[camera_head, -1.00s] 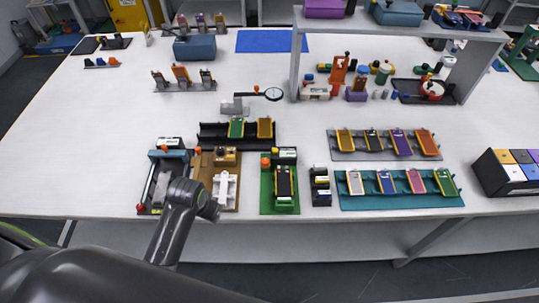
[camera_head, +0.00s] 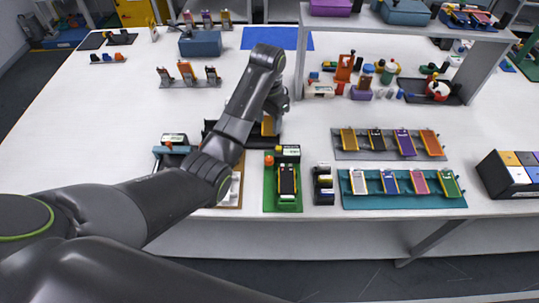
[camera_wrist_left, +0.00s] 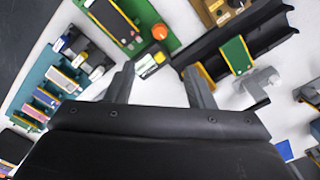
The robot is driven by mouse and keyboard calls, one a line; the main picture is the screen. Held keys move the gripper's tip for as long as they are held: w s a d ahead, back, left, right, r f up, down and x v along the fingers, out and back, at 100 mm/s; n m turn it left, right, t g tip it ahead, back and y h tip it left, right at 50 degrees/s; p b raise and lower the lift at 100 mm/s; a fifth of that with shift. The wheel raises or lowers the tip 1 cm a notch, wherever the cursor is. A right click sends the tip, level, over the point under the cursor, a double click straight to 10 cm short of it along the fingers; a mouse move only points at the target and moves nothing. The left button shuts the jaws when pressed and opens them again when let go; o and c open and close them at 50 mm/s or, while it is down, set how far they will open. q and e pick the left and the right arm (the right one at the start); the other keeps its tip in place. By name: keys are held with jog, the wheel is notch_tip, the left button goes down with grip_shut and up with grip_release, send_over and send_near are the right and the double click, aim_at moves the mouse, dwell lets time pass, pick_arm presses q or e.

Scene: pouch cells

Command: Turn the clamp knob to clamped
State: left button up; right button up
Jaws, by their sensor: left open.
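An orange knob (camera_head: 268,160) stands at the upper left corner of a green fixture (camera_head: 270,200) that holds a dark cell (camera_head: 287,180). The left wrist view also shows the orange knob (camera_wrist_left: 160,31) on the green fixture (camera_wrist_left: 172,46). I cannot tell from labels which knob is the clamp's. My left gripper (camera_wrist_left: 159,70) is open and empty, with a small labelled box (camera_wrist_left: 152,62) seen beyond its fingers. In the head view its fingertips are hidden behind the arm.
A black rail tray (camera_wrist_left: 275,35) with a green cell (camera_wrist_left: 237,55) lies beside the green fixture. A teal rack (camera_head: 400,202) and grey rack (camera_head: 385,155) of cells are to the right. A shelf (camera_head: 425,28) stands behind.

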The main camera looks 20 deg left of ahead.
pick_arm(q)
jog(key=b, duration=0.4)
send_over(269, 158)
notch_tip(269, 158, down, 6)
notch_tip(269, 158, down, 11)
jog(key=shift+r+p, duration=0.1)
jog(key=shift+p, duration=0.55)
jog(key=c, duration=1)
